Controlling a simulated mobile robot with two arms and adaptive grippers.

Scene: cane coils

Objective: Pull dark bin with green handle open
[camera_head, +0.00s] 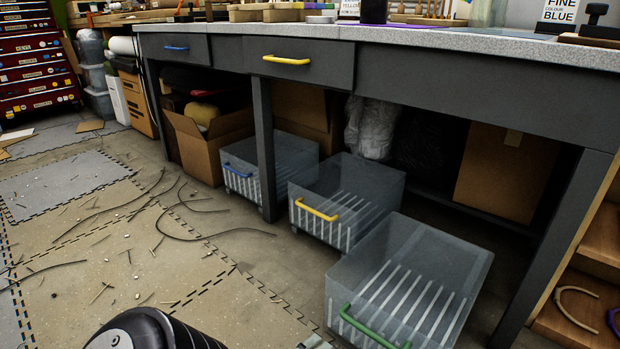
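The bin with the green handle (452,262) is a see-through dark grey box with pale slats showing inside. It stands at the lower right on the floor beside the bench, and its front reaches out past the line of the bench legs. Its green handle (372,327) is on the front wall, near the bottom edge of the picture. Nothing is touching the handle that I can see. Neither gripper can be made out. A black rounded part of my arm shows at the bottom left, apart from the bin.
A bin with a yellow handle (318,210) and one with a blue handle (237,170) stand farther back. The grey bench (480,98) has dark legs (552,250). Loose cane strands (160,213) litter the mats. A wooden shelf (585,295) is at right.

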